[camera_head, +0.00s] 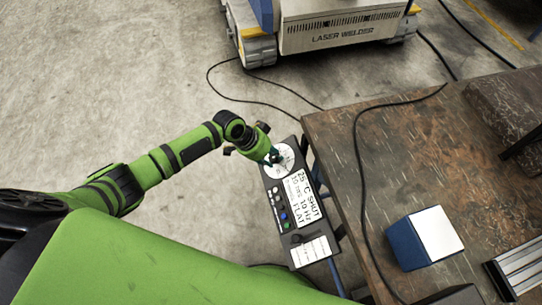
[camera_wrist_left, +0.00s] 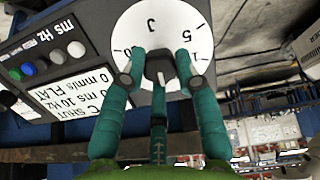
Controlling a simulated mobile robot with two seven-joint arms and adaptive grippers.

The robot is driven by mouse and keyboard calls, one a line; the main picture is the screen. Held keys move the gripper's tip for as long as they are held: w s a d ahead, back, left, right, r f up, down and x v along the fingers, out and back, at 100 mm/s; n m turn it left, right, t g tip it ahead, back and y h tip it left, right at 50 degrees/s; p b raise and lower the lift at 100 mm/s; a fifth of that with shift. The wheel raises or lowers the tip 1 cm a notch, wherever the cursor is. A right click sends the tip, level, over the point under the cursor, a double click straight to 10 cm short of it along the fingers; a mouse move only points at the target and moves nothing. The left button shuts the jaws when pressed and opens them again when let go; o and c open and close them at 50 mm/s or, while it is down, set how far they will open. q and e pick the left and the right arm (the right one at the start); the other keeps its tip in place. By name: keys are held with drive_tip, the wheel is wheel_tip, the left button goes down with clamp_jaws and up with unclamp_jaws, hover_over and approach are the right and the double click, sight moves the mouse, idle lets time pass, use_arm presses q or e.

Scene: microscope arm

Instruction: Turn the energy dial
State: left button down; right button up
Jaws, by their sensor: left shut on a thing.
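The energy dial is a black knob (camera_wrist_left: 160,67) at the middle of a round white scale marked J with numbers (camera_wrist_left: 150,22). In the head view the white scale (camera_head: 284,149) is at the top of a dark control panel (camera_head: 270,196). My left gripper (camera_wrist_left: 158,72) has its teal fingers around the knob, shut on it, with fingers on both sides. In the head view my left gripper (camera_head: 272,157) is over the dial and hides most of the knob. My right gripper is not in view.
The panel also carries small buttons (camera_head: 283,216) and a white display (camera_head: 303,197). A worn table (camera_head: 415,140) stands at the right with a blue and white box (camera_head: 424,238) and a black cable. A laser welder unit (camera_head: 345,30) stands on the floor at the back.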

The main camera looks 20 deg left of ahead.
use_arm(q)
drive_tip(key=shift+s+a+f+m+b, duration=0.1)
drive_tip(key=shift+m+b, duration=0.05)
drive_tip(key=shift+m, duration=0.6)
drive_tip(key=shift+s+f+m+b, duration=0.1)
drive_tip(key=shift+m+b, duration=0.05)
drive_tip(key=shift+m, duration=0.6)
drive_tip(key=c, duration=0.9)
unclamp_jaws()
drive_tip(key=shift+w, duration=0.1)
drive_tip(key=shift+r, duration=0.1)
drive_tip(key=shift+r, duration=0.1)
drive_tip(key=shift+a+r, duration=0.1)
drive_tip(key=shift+r, duration=0.2)
drive_tip(key=v, duration=1.1)
drive_tip(key=shift+s, duration=0.3)
